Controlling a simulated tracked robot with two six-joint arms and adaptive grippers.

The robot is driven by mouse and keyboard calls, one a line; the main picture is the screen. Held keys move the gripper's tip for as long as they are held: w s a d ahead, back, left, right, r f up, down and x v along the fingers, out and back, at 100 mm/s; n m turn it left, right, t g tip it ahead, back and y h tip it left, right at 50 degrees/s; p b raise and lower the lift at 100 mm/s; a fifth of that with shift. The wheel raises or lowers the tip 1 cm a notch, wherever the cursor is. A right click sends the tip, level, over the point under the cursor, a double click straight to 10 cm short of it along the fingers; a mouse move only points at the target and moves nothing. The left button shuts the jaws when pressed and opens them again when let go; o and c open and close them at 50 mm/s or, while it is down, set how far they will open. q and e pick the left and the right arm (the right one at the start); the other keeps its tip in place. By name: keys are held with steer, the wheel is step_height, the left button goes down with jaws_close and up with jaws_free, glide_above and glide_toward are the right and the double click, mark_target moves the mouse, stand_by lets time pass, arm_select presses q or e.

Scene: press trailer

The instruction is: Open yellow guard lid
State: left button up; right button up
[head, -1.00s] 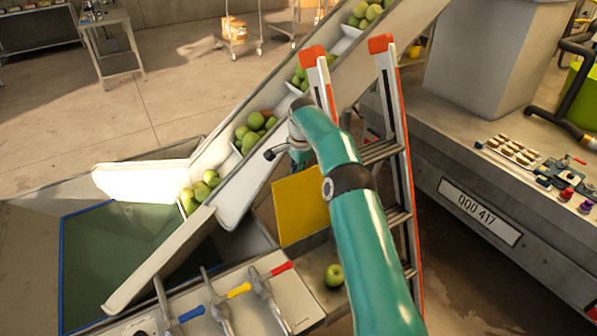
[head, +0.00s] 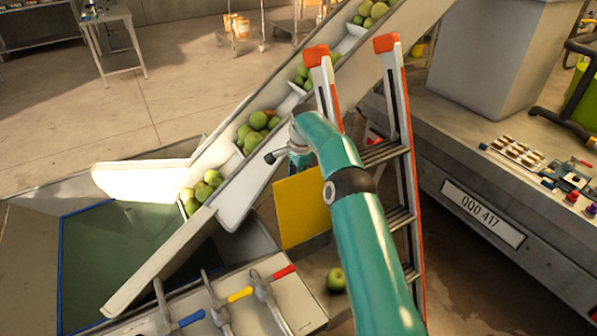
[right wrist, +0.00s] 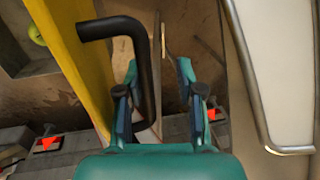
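The yellow guard lid (head: 302,208) is a flat panel beside the lower conveyor, left of my right arm. In the right wrist view the lid (right wrist: 72,55) runs edge-on down the left side. A bent black handle (right wrist: 112,27) stands out from it. My right gripper (right wrist: 158,65) is open, and the handle's straight length appears between its fingers, nearer the left one. I cannot tell if they touch. In the head view the right gripper (head: 298,162) is at the lid's top edge, partly hidden by its own wrist; the black handle (head: 275,155) pokes out left. My left gripper is out of view.
The sloping conveyor (head: 236,196) with green apples rises behind the gripper. A ladder with orange tips (head: 393,120) stands right behind my arm. Levers with blue, yellow and red grips (head: 240,294) are in front. A lone apple (head: 336,279) lies below the lid.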

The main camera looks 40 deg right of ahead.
steer(key=shift+s+r, duration=0.1)
steer(key=shift+r, duration=0.3)
step_height(320, 180, up, 12)
steer(key=s, duration=0.2)
steer(key=shift+s+a+f, duration=0.15)
steer(key=shift+a+f, duration=0.05)
steer(key=shift+a, duration=0.15)
stand_by(0.4)
